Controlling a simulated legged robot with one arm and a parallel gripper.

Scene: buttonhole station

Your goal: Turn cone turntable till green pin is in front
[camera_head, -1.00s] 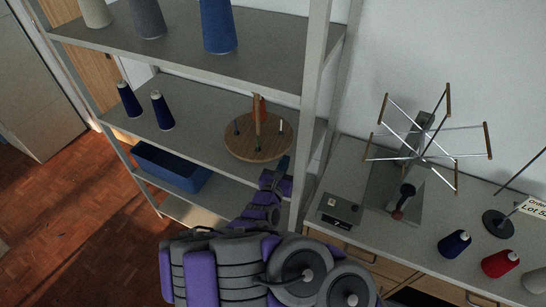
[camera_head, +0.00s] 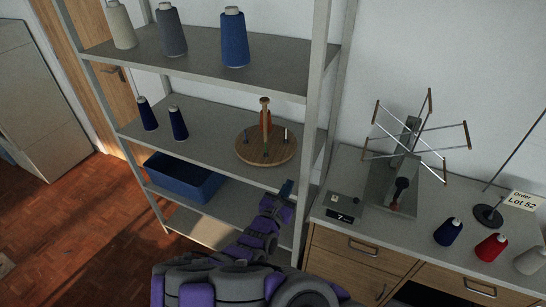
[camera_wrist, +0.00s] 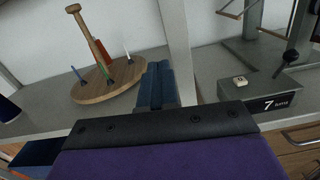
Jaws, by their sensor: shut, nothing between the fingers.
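The cone turntable, a round wooden disc (camera_head: 247,153) with a wooden centre post (camera_head: 265,102), stands on the middle shelf at its right end. An orange-red piece (camera_head: 266,121) stands against the post. A white pin (camera_head: 286,134) is on the right, a blue pin (camera_head: 246,131) on the left, and a small green pin (camera_head: 265,155) near the front edge. In the wrist view the disc (camera_wrist: 92,97) is left of my fingers, with the green pin (camera_wrist: 104,71) between the blue and white ones. My gripper (camera_head: 288,187) is shut and empty, below and right of the disc, apart from it.
A shelf upright (camera_head: 314,120) stands close right of the disc. Two dark blue cones (camera_head: 178,124) stand left on the same shelf. A blue bin (camera_head: 183,180) is below. The bench (camera_head: 352,238) at right holds a counter box (camera_head: 344,206) and a yarn swift (camera_head: 408,150).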

